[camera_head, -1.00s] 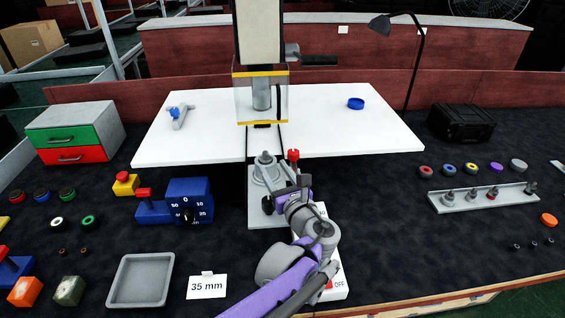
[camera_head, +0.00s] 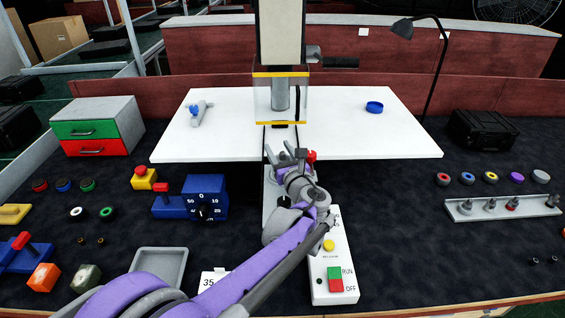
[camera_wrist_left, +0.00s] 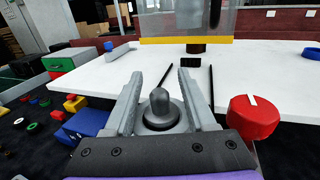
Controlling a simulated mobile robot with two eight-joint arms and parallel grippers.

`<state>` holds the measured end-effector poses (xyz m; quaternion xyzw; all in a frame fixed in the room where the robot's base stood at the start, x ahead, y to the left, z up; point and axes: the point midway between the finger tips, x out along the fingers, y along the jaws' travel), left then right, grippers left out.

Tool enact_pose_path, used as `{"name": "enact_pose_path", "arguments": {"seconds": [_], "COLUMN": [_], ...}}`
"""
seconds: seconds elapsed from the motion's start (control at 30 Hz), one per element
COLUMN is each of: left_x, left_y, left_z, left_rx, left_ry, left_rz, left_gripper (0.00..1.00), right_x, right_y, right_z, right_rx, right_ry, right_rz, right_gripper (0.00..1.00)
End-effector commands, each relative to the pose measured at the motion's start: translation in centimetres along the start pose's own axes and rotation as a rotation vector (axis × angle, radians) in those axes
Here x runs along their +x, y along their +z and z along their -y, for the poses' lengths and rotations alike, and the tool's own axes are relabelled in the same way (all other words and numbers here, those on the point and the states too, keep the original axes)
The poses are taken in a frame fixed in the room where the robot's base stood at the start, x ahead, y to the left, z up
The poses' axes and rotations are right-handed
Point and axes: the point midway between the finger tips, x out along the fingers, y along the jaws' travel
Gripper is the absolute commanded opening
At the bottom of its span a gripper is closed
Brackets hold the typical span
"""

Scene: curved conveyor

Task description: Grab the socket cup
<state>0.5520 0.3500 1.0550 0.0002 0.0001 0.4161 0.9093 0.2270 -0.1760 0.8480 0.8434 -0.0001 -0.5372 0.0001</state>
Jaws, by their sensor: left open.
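A grey flanged piece with a rounded post (camera_wrist_left: 160,105) stands upright in the left wrist view, between my left gripper's fingers. It may be the socket cup, but I cannot tell for sure. My left gripper (camera_head: 286,156) is open, in front of the press. In the left wrist view its two fingers (camera_wrist_left: 156,98) stand one on each side of the grey piece, with gaps visible. In the head view my gripper hides most of this piece. My right gripper is not in view.
The press (camera_head: 281,92) with its clear guard rises behind my gripper. A red knob (camera_wrist_left: 254,118) is close on the right. A control box (camera_head: 332,262) lies in front. A studded tray (camera_head: 470,214) and several coloured rings are at right; a blue dial box (camera_head: 205,195) is left.

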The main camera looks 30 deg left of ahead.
Motion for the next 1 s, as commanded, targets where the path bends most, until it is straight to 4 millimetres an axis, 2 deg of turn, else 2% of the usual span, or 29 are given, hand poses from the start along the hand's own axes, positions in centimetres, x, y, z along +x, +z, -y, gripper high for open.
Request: {"name": "enact_pose_path", "arguments": {"seconds": [0.07,0.3,0.37,0.83,1.0], "left_x": [0.0,-0.1,-0.1,-0.1,-0.1], "left_y": [0.0,0.0,0.0,0.1,2.0], "left_z": [0.0,0.0,0.0,0.0,0.0], "left_rx": [0.000,0.000,0.000,0.000,0.000], "left_ry": [0.000,0.000,0.000,0.000,0.000], "left_rz": [0.000,0.000,0.000,0.000,0.000], "left_gripper": [0.52,0.09,0.00,0.00,0.00], "right_x": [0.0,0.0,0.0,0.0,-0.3], "right_y": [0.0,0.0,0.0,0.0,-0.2], "right_z": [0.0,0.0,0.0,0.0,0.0], "right_rx": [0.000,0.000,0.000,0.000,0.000], "right_ry": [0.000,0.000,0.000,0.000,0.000], "right_rz": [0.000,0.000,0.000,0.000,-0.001], "right_gripper": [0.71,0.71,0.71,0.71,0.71]}}
